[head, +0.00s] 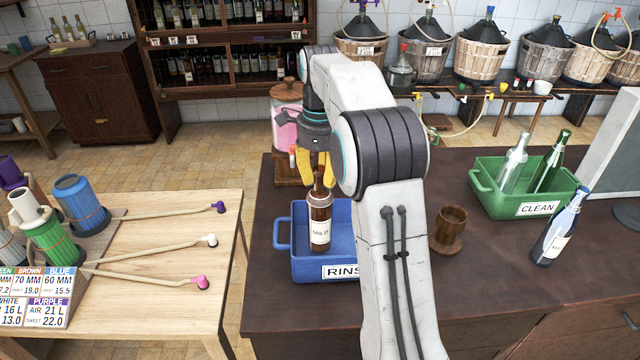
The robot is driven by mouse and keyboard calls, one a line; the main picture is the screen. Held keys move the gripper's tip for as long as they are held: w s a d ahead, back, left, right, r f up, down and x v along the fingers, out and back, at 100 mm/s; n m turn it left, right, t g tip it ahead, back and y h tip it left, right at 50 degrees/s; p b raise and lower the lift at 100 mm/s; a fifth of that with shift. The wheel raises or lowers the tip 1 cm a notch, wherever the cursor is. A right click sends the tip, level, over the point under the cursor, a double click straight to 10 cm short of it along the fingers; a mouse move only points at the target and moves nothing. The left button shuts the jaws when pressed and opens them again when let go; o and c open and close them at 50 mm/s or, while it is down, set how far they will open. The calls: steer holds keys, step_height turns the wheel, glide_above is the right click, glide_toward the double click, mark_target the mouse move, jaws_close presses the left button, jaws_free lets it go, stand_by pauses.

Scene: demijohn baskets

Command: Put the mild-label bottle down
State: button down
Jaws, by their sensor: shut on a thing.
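The mild-label bottle (319,213) is brown glass with a white label reading MILD. It stands upright, or nearly so, over the inside of the blue bin (340,272), whose front label begins RINS. I cannot tell whether its base touches the bin floor. My gripper (315,172), with yellow fingers, is shut on the bottle's neck from above. My arm hides the right part of the bin and its label.
Right of my arm, a brown wooden cup (450,228) stands on the dark table. A green CLEAN bin (535,208) holds two bottles, and a bluish bottle (561,230) leans before it. A pink-filled jar (287,115) stands behind my gripper. The light wooden table (150,262) is at left.

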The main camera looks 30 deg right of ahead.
steer(key=shift+f, duration=1)
steer(key=c, duration=1.1)
jaws_free()
